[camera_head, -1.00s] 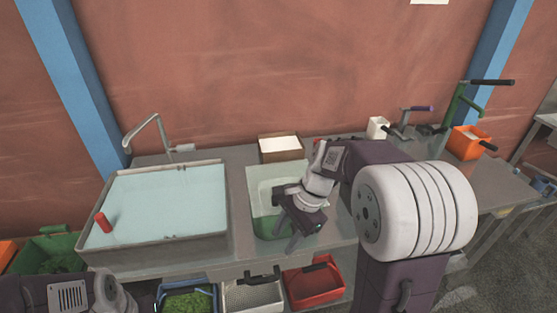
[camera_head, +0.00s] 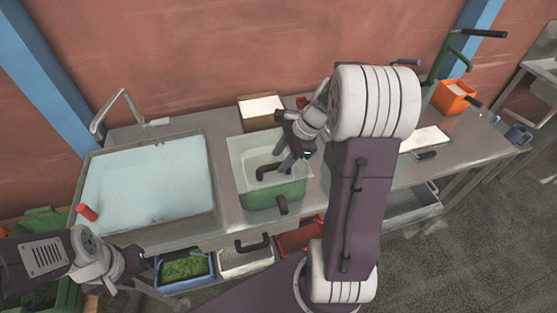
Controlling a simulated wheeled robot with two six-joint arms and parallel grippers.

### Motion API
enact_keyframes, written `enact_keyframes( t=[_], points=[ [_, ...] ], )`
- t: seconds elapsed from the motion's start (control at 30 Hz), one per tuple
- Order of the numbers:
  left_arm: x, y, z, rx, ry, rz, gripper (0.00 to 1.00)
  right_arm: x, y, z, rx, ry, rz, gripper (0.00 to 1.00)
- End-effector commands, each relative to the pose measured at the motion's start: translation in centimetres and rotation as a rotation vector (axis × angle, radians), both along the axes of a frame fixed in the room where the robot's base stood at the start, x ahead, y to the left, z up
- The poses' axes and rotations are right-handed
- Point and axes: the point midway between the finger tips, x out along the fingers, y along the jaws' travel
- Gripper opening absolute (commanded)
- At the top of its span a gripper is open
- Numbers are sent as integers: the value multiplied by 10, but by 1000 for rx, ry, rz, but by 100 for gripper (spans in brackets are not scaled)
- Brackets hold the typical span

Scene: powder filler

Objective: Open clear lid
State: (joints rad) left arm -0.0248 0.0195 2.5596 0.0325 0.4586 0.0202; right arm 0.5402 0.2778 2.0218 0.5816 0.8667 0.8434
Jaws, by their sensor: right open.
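The clear lid (camera_head: 245,150) lies over a green bin (camera_head: 262,196) set in the middle of the metal worktop. A black handle (camera_head: 266,172) shows at the lid, and another black piece (camera_head: 282,206) sticks out at the bin's front right. My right gripper (camera_head: 284,158) is open and empty, above the lid's right side and close to the black handle. I cannot tell whether it touches anything. My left gripper (camera_head: 133,274) hangs low at the left, in front of the worktop and away from the lid. Its fingers are too small to read.
A basin (camera_head: 150,190) with a pale blue surface and a red knob (camera_head: 86,212) is at left. A brown box (camera_head: 261,112) stands behind the bin, and an orange box (camera_head: 455,96) at right. Bins, one blue (camera_head: 185,268), sit below the worktop.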

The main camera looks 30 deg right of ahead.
Motion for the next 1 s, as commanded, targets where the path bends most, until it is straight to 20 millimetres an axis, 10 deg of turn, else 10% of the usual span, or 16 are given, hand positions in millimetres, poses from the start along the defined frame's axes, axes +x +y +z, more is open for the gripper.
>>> enact_keyframes(
  t=[0.43,0.6,1.0],
  points=[
    [0,0,0,0,0,0,36,6,7,-19,0,0,1,41],
    [0,0,0,0,0,0,36,6,7,-19,0,-1,1,0],
    [0,0,0,0,0,0,36,6,7,-19,1,-1,1,0]
  ],
)
